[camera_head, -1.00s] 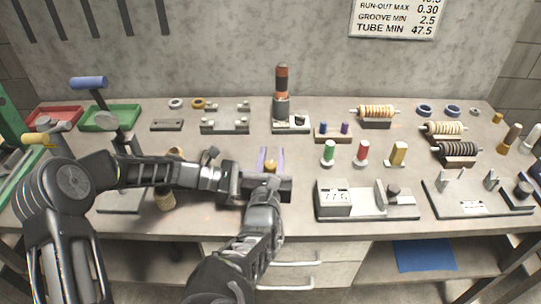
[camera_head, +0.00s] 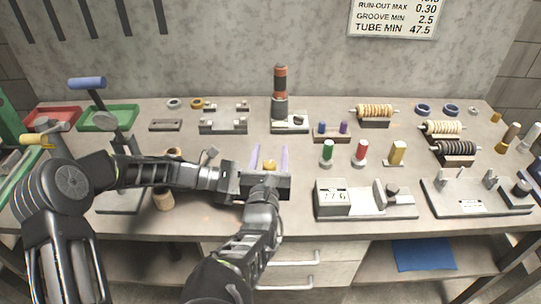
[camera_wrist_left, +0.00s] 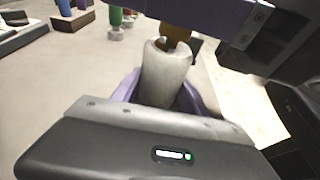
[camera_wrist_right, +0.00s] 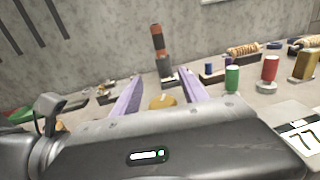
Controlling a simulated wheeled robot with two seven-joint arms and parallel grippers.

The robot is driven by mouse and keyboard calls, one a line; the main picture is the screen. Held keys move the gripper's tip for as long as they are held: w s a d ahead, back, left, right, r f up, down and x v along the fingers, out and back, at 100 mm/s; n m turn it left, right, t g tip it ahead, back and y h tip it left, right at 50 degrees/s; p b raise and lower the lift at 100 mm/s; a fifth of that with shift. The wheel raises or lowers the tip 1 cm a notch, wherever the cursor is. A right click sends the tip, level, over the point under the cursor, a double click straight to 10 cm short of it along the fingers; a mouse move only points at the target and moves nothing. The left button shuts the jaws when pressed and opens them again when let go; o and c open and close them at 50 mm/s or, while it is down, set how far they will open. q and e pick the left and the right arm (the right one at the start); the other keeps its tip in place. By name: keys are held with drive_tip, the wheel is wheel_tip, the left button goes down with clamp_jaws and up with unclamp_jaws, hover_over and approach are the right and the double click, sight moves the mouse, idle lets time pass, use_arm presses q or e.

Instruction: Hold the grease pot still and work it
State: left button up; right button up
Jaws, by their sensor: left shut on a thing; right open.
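The grease pot is a pale cylinder (camera_wrist_left: 166,75) with a brownish neck (camera_wrist_left: 178,34), upright in the left wrist view. My left gripper (camera_wrist_left: 160,92) is shut around the pale body with its purple fingers. In the head view its fingers are hidden behind my right gripper. My right gripper (camera_head: 270,158) is open, its purple fingers spread either side of the pot's gold top (camera_head: 269,166). The gold top also shows between the fingers in the right wrist view (camera_wrist_right: 162,102), with a gap on each side.
A gauge with a number display (camera_head: 333,197) stands close on the right. Green (camera_head: 327,152), red (camera_head: 360,152) and yellow (camera_head: 398,153) pieces stand behind it. A dark post with an orange band (camera_head: 280,90) rises at the back. A wooden cylinder (camera_head: 163,198) stands left, near my arm.

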wheel_tip(320, 180, up, 9)
drive_tip(key=shift+r, duration=0.15)
idle(0.4)
drive_tip(key=w+a+f+n+g+y, duration=0.1)
drive_tip(key=w+f+n+g+y, duration=0.15)
drive_tip(key=w+y, duration=0.3)
drive_tip(key=w+a+f+n+g+y, duration=0.1)
drive_tip(key=w+a+f+n+y, duration=0.2)
drive_tip(key=w, duration=0.4)
drive_tip(key=s+d+f+n+g+y, duration=0.2)
drive_tip(key=s+d+n+g+y, duration=0.3)
drive_tip(key=s, duration=0.3)
drive_tip(key=s+d+f+n+g+y, duration=0.3)
drive_tip(key=s+d+n+g+y, duration=0.3)
drive_tip(key=s+d+n+g, duration=0.1)
drive_tip(key=shift+s+d+g, duration=0.3)
drive_tip(key=shift+s+g, duration=0.05)
drive_tip(key=shift+s, duration=0.4)
drive_tip(key=shift+a+n, duration=0.1)
drive_tip(key=shift+n, duration=0.15)
